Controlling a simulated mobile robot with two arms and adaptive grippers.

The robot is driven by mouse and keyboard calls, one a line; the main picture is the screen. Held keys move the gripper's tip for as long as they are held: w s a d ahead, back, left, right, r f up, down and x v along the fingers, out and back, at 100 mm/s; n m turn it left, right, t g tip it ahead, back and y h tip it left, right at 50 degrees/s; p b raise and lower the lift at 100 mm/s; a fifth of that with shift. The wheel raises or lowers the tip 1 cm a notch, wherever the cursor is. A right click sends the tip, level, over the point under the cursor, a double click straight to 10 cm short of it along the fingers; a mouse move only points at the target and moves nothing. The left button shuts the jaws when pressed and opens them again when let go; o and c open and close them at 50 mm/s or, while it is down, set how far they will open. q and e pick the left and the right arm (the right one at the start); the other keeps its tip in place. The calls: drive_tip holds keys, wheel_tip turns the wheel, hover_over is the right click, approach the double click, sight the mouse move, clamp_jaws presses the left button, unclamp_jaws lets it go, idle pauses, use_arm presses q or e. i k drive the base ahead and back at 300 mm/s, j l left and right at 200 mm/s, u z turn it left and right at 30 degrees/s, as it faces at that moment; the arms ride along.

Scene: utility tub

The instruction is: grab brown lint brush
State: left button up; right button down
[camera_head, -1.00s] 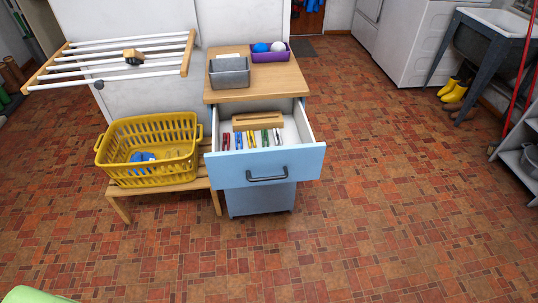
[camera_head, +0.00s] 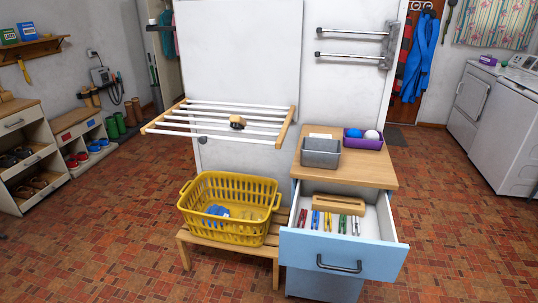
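A small brown, brush-like object with a dark lower part (camera_head: 237,122) rests on the white bars of the wall drying rack (camera_head: 222,104). A light-brown wooden bar-shaped object (camera_head: 338,204) lies at the back of the open drawer (camera_head: 345,255), behind several coloured clothespins (camera_head: 329,222). I cannot tell for sure which of the two is the lint brush. Neither of my grippers is in view.
A yellow basket (camera_head: 231,215) with blue cloth (camera_head: 217,211) stands on a low wooden bench (camera_head: 228,250), left of the cabinet. A grey bin (camera_head: 321,152) and purple box (camera_head: 363,141) are on the cabinet top (camera_head: 365,170). The brick-patterned floor (camera_head: 90,245) is clear at left.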

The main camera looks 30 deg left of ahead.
sight(236, 122)
drive_tip(key=i+u, duration=0.15)
drive_tip(key=u, duration=0.3)
drive_tip(key=i+u, duration=0.1)
drive_tip(key=u, duration=0.35)
